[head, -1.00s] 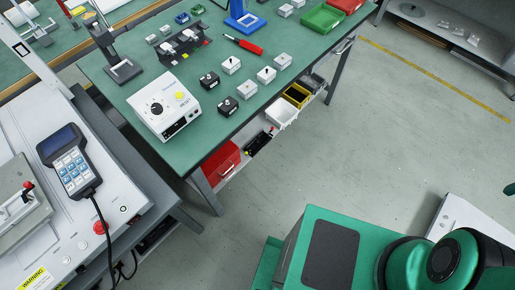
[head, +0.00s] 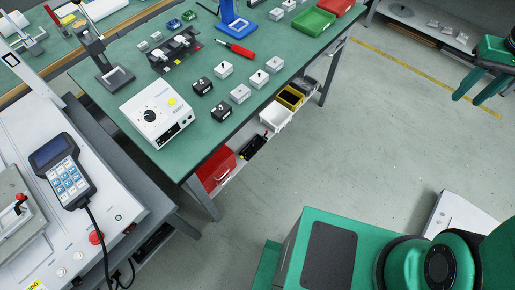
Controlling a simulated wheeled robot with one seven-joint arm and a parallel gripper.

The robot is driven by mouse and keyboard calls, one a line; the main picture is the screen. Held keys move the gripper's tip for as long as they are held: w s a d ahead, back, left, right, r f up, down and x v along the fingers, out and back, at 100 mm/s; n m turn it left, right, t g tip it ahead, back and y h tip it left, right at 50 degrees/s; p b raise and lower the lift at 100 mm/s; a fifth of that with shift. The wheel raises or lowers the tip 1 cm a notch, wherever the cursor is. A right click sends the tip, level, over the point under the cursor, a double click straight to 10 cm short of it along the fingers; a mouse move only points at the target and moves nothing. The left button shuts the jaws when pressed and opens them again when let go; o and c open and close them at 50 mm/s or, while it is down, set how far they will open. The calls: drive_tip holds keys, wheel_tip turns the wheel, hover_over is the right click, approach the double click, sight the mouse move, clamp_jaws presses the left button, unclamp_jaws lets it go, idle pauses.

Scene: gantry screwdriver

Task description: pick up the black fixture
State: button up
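A long black fixture (head: 174,53) with upright brackets sits near the left back of the green-topped table. Two small black blocks, one farther back (head: 203,86) and one nearer (head: 221,111), also stand on the table, to the right of the white control box (head: 157,115). I cannot tell for certain which black piece the task names. My green gripper (head: 465,100) is at the far right, over the floor and well away from the table. Its two fingers are apart with nothing between them.
Several white blocks (head: 240,93), a red screwdriver (head: 235,47), a blue stand (head: 237,24) and a green bin (head: 312,22) share the tabletop. A machine with a keypad pendant (head: 62,172) stands at left. The floor (head: 350,140) between table and gripper is clear.

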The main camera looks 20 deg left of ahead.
drive_tip(key=w+a+f+n, duration=0.4)
drive_tip(key=w+a+f, duration=0.8)
drive_tip(key=w, duration=0.4)
drive_tip(key=w+a+f+n+y, duration=0.1)
drive_tip(key=w+a+f+n, duration=0.15)
drive_tip(key=a+f, duration=0.45)
drive_tip(key=w+a+f+n, duration=0.2)
drive_tip(key=w+a+f, duration=0.1)
drive_tip(key=a+f, duration=0.35)
drive_tip(key=n+y, duration=0.4)
drive_tip(key=n, duration=0.4)
approach(253, 141)
drive_tip(key=x, duration=0.5)
drive_tip(key=shift+w+d+f, duration=0.25)
drive_tip(key=shift+s+a+f, duration=0.1)
drive_tip(key=shift+a+f, duration=0.4)
drive_tip(key=shift+f, duration=0.3)
drive_tip(key=shift+s+a+f, duration=0.1)
drive_tip(key=shift+a+f, duration=0.45)
drive_tip(key=shift+f, duration=0.2)
drive_tip(key=shift+x, duration=0.8)
drive_tip(key=shift+w, duration=0.1)
